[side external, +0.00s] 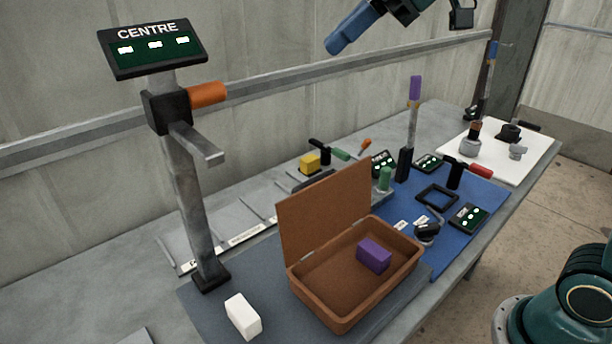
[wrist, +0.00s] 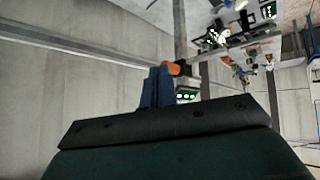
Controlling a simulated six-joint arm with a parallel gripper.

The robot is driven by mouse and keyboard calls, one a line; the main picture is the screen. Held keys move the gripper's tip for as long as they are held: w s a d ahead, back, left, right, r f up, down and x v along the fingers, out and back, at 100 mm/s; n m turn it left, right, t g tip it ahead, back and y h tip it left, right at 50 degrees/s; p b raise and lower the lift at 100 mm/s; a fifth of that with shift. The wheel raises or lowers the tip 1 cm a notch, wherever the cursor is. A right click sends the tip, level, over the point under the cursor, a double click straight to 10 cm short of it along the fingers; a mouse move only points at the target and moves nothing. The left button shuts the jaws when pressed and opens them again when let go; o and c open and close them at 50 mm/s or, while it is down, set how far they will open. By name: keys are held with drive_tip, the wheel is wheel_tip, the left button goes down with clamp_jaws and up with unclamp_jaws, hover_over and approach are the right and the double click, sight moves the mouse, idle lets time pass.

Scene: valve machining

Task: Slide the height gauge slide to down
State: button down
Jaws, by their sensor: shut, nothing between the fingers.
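The height gauge column (side external: 184,200) stands upright at the left, with its slide (side external: 166,111) high on it, just below a display (side external: 152,46) that reads CENTRE. An orange handle (side external: 208,94) points right from the slide and a grey metal arm (side external: 197,144) juts out below it. My gripper (side external: 334,46) has blue fingers, shut and empty, in the air to the right of and higher than the handle. In the wrist view the fingers (wrist: 158,86) partly cover the orange handle (wrist: 171,68), with the lit display (wrist: 187,94) beside it. They appear apart from the handle.
An open brown box (side external: 345,316) holding a purple block (side external: 374,256) stands right of the column, with a white block (side external: 242,316) in front. A blue mat (side external: 480,225) carries several fixtures. A wall rail (side external: 290,80) runs behind. The air between gripper and handle looks clear.

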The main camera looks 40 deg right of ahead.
sight(203, 88)
drive_tip(key=w+a+r+n+g+y, duration=0.2)
drive_tip(key=w+a+n, duration=0.3)
drive_tip(key=n, duration=0.3)
drive_tip(key=shift+w+r+n+g+y, duration=0.4)
drive_tip(key=shift+w+r, duration=0.15)
drive_tip(key=shift+w, duration=0.25)
drive_tip(key=shift+a+f, duration=0.1)
drive_tip(key=shift+x, duration=4.9)
wheel_tip(203, 88, down, 17)
drive_tip(key=shift+r, duration=0.3)
